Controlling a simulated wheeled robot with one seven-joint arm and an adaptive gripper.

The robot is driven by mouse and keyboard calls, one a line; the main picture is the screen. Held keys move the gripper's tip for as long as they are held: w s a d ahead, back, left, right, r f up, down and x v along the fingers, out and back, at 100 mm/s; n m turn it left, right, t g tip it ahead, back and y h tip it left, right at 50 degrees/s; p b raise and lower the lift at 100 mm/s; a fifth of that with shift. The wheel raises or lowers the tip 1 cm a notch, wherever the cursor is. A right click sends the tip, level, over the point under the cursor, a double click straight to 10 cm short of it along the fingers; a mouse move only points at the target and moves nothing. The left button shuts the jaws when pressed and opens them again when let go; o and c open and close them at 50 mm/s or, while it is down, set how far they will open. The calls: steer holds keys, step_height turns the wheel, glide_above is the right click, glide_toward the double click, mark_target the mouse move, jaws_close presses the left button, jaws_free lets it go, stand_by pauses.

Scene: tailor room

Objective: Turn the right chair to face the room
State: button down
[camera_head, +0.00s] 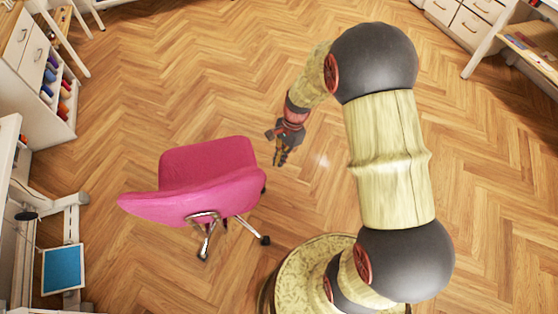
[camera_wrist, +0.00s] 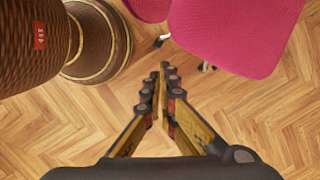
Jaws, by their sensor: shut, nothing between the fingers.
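A pink chair (camera_head: 210,165) with metal legs stands on the wooden floor, left of the middle in the head view. Its backrest (camera_head: 185,203) is at the near side of the picture, and its seat lies beyond it. In the wrist view the pink chair (camera_wrist: 235,35) is at the top right, with parts of its legs showing under it. My gripper (camera_head: 279,162) is just right of the seat, apart from it as far as I can tell. In the wrist view my gripper (camera_wrist: 164,68) has its fingertips together with nothing between them. No second chair is in view.
A white drawer cabinet (camera_head: 38,60) with colourful rolls stands at the top left. A blue panel (camera_head: 63,268) on a white stand is at the lower left. A white-legged table (camera_head: 525,45) is at the top right. The herringbone floor (camera_head: 190,70) beyond the chair is clear.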

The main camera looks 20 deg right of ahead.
steer(key=s+a+f+b, duration=0.1)
steer(key=a+f+b, duration=0.2)
steer(key=a+f, duration=0.2)
steer(key=shift+s+a+f+b, duration=0.15)
steer(key=shift+a+f+b, duration=0.15)
steer(key=shift+f, duration=0.15)
